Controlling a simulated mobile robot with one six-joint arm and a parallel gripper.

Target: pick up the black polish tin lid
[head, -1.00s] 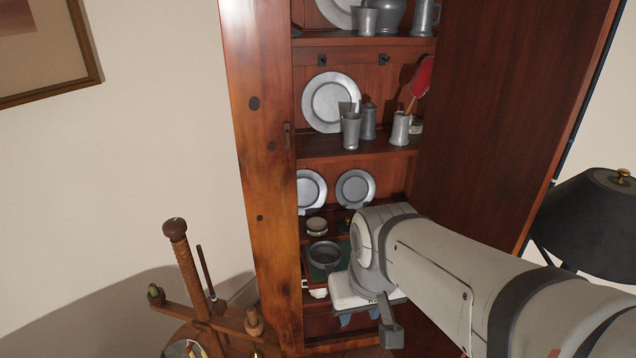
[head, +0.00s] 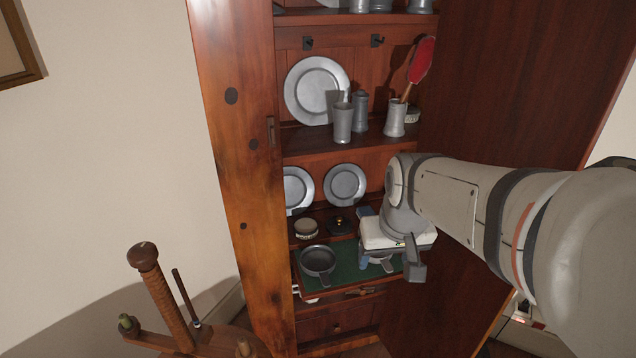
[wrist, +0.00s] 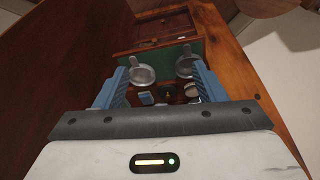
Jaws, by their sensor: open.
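A small round black piece with a brass-coloured spot, seemingly the black polish tin lid (head: 341,225), sits on the lower shelf in front of the right small plate. In the wrist view it seems to be the dark piece (wrist: 167,91) between the fingers, farther off; it is small and dim there. My gripper (head: 378,264) is open and empty, over the right part of the green-lined surface, right of and nearer than the lid. The wrist view shows its blue fingers (wrist: 160,68) spread wide, touching nothing that I can make out.
A grey porringer (head: 318,261) stands on the green-lined surface (head: 346,268); another is partly hidden by my gripper. A round pale-sided tin (head: 306,228) sits left of the lid, a blue item (head: 366,212) right of it. Plates stand behind; the cupboard side (head: 228,150) borders the left.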

